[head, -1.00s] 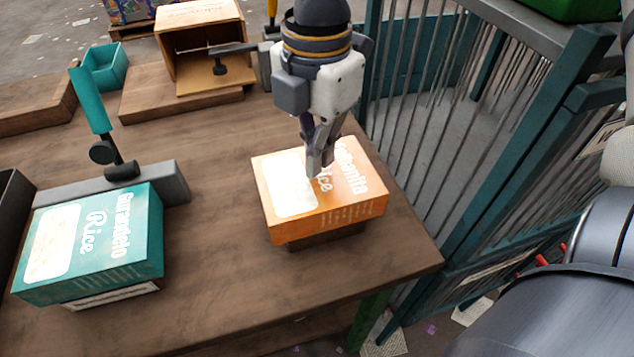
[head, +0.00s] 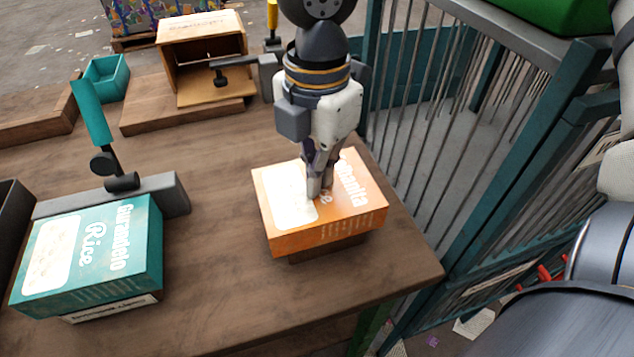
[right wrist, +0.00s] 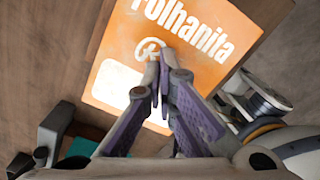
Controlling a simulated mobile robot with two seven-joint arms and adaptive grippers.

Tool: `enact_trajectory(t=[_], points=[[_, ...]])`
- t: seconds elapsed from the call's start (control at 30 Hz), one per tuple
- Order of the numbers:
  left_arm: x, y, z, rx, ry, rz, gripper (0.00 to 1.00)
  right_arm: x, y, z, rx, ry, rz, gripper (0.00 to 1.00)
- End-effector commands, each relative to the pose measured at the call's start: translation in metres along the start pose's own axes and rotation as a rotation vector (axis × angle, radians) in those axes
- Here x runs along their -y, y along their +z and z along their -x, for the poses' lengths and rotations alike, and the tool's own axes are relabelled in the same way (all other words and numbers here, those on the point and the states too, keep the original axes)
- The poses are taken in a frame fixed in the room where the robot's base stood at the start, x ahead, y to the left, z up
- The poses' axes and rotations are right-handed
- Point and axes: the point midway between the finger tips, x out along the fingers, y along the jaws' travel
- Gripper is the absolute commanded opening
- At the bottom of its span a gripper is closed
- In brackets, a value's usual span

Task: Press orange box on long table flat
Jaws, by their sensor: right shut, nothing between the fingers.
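The orange box (head: 330,236) lies on a small dark block on the wooden long table (head: 220,290), near its right end. Its top carries white lettering and a pale label. My right gripper (head: 319,193) is shut and empty, pointing down at the middle of the box top. Its fingertips look at or very near the surface; I cannot tell whether they touch. In the right wrist view the closed fingertips (right wrist: 162,62) lie over the orange box (right wrist: 200,70) beside its lettering. My left gripper is not in view.
A teal rice box (head: 95,250) sits at the left by a grey clamp with a teal handle (head: 92,113). A barred fence (head: 480,140) borders the table's right side.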

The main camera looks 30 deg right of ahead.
Motion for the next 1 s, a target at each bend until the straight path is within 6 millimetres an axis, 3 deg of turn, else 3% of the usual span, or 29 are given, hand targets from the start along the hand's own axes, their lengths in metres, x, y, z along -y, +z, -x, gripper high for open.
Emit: enact_trajectory(t=[1.0], points=[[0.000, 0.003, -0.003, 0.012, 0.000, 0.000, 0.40, 0.001, 0.000, -0.023, -0.002, -0.007, 0.000, 0.00]])
